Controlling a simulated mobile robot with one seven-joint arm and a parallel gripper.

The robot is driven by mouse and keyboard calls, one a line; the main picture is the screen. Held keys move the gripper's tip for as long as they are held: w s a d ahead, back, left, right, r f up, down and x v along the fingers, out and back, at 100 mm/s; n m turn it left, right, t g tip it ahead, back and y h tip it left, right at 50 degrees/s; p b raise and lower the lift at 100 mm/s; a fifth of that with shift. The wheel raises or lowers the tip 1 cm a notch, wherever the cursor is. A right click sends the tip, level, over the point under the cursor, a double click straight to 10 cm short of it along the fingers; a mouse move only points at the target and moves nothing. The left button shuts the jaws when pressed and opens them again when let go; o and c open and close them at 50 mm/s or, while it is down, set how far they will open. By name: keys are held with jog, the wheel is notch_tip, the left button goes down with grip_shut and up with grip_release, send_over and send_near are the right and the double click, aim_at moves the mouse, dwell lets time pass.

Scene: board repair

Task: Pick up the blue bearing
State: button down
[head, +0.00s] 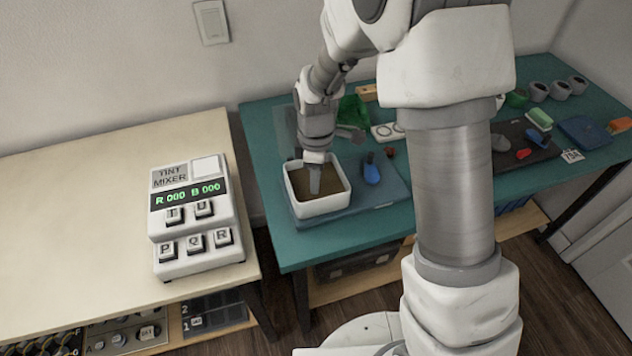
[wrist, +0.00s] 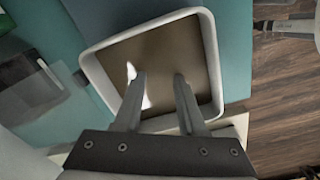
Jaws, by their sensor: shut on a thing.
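My gripper (wrist: 160,78) points down into a white square tub (head: 294,197) with a brown inside or fill (wrist: 188,50). The tub also shows in the wrist view (wrist: 212,60). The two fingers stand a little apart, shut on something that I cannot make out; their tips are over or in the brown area. A small bright white patch (wrist: 130,71) shows beside the left finger. I cannot identify a blue bearing in either view. A blue rounded object (head: 371,172) lies right of the tub, and I cannot tell what it is.
The tub stands on a blue-grey mat (head: 385,193) on the teal bench (head: 275,235). Several small parts and a dark mat (head: 515,158) lie farther right. The mixer box (head: 193,255) stands on the cream table (head: 80,220) at left.

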notch_tip(320, 180, up, 4)
jog(key=shift+w+r+p, duration=0.1)
jog(key=shift+p, duration=0.4)
jog(key=s+d+r+p, duration=0.1)
jog(key=s+d+r, duration=0.5)
jog(key=d, duration=0.4)
jog(key=shift+r+p, duration=0.15)
jog(key=shift+p, duration=0.15)
jog(key=shift+s, duration=0.1)
jog(key=c, duration=1.1)
grip_release()
jog(key=shift+c, duration=0.2)
grip_shut()
